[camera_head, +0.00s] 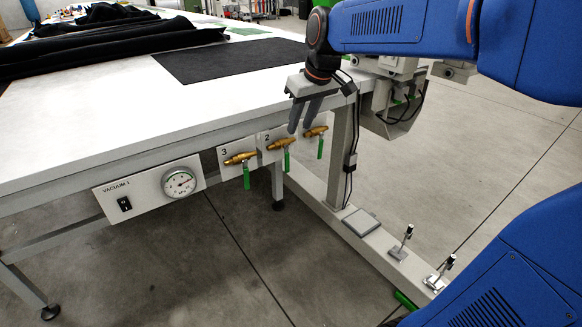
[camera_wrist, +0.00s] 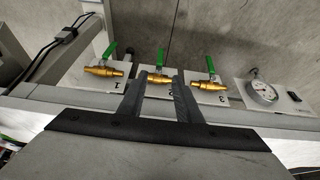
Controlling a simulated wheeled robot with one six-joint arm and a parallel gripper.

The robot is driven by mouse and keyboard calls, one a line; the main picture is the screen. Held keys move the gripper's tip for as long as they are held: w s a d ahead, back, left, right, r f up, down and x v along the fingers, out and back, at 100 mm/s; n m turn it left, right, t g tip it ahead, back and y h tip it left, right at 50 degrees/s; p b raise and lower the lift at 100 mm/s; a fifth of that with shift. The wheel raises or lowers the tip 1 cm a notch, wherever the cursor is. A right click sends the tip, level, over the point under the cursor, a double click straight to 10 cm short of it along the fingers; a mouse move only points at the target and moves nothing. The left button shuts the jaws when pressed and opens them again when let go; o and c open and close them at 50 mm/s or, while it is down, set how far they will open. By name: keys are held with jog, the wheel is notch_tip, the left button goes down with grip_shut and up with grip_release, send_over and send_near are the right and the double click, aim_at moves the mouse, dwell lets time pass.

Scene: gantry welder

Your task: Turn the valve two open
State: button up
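Valve two (camera_head: 281,144) is a brass valve on a white plate marked 2 under the table's edge. Its green handle (camera_head: 287,162) hangs down in the head view. In the wrist view, valve two's brass body (camera_wrist: 158,79) appears between my fingertips, with its green handle (camera_wrist: 160,57) pointing up in the picture. My gripper (camera_head: 300,127) points down in front of the valve plates, near valve two. The wrist view shows the two fingers of my gripper (camera_wrist: 159,80) apart with nothing held. I cannot tell how far the fingertips are from the valve.
Valve three (camera_head: 240,158) and valve one (camera_head: 316,132) flank valve two closely. A vacuum panel (camera_head: 150,187) with a gauge is left of them. The white table (camera_head: 90,125) carries black cloth (camera_head: 225,60). A table leg (camera_head: 340,150) with a cable stands to the right.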

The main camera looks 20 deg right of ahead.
aim_at(288, 158)
jog(key=x, duration=1.7)
jog(key=shift+w+f, duration=0.15)
jog(key=shift+f, duration=0.05)
grip_shut()
